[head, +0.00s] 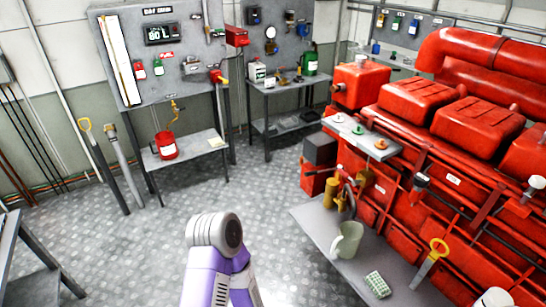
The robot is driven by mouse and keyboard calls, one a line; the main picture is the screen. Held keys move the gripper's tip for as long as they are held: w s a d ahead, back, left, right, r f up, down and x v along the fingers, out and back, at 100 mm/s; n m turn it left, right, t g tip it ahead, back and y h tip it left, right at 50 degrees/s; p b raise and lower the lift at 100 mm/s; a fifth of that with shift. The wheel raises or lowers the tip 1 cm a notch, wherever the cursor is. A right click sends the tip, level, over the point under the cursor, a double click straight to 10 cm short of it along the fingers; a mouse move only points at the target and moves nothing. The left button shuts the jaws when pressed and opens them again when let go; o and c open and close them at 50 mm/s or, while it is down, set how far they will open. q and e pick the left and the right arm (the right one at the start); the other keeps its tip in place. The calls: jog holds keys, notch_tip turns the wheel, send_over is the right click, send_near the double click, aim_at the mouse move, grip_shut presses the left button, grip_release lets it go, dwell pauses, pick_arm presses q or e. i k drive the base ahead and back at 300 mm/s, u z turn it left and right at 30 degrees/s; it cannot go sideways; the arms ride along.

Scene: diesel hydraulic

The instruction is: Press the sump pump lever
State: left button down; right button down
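I cannot tell for sure which part is the sump pump lever. Several handles could be it. A yellow-ended handle (437,250) stands tilted beside the red engine (405,190) at the lower right. A red-and-yellow handle (217,77) sticks out at the right edge of the grey wall panel. One of my arms, purple and white with a grey joint, rises at the bottom middle, apart from all of these. Neither gripper shows.
A grey bench (330,230) runs along the engine with a pale green jug (347,240) and a green-white item (377,285). A grey frame (30,262) stands lower left. The middle floor is clear.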

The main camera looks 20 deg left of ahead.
aim_at(313, 173)
jog(key=u, duration=0.3)
jog(key=i, duration=1.4)
jog(key=z, duration=0.7)
